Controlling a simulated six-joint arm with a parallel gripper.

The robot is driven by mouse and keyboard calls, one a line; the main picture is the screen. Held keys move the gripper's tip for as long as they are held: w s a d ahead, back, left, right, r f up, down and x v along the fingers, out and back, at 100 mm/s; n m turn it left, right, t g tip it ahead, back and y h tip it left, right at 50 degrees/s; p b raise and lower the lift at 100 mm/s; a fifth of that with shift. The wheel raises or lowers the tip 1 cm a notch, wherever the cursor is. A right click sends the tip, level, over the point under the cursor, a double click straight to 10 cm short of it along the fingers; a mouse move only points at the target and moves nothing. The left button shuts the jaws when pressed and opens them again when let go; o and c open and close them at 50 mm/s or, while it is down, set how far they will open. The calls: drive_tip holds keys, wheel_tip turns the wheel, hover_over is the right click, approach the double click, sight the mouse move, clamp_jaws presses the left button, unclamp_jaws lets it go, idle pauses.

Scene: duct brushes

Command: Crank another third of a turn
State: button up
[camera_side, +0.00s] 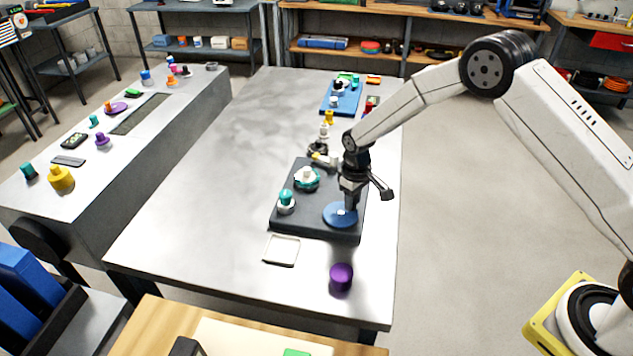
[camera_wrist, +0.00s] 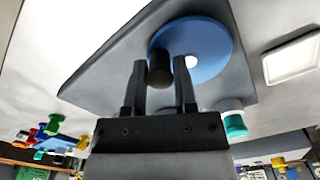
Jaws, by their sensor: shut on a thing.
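A blue disc (camera_side: 340,219) with a small pale hub lies flat at the near right corner of a dark board (camera_side: 318,228). The disc also shows in the wrist view (camera_wrist: 212,40), with its white hub (camera_wrist: 192,62) and a dark upright crank knob (camera_wrist: 160,68) off its centre. My gripper (camera_side: 350,204) points down over the disc. Its two fingers are on either side of the dark knob and shut on it. In the side view the fingers hide the knob.
A teal-capped white post (camera_side: 286,202) and a white and teal knob (camera_side: 307,179) stand on the same board. A pale tray (camera_side: 282,250) and a purple cylinder (camera_side: 341,277) sit on the table nearer the camera. The table's left part is clear.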

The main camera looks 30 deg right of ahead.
sight(334, 206)
drive_tip(key=shift+w, duration=0.55)
drive_tip(key=shift+w+a, duration=0.25)
drive_tip(key=shift+w, duration=0.3)
drive_tip(key=shift+a, duration=0.1)
drive_tip(key=shift+w+a, duration=0.4)
drive_tip(key=shift+w, duration=0.05)
drive_tip(key=shift+w+a, duration=0.2)
drive_tip(key=shift+a, duration=0.6)
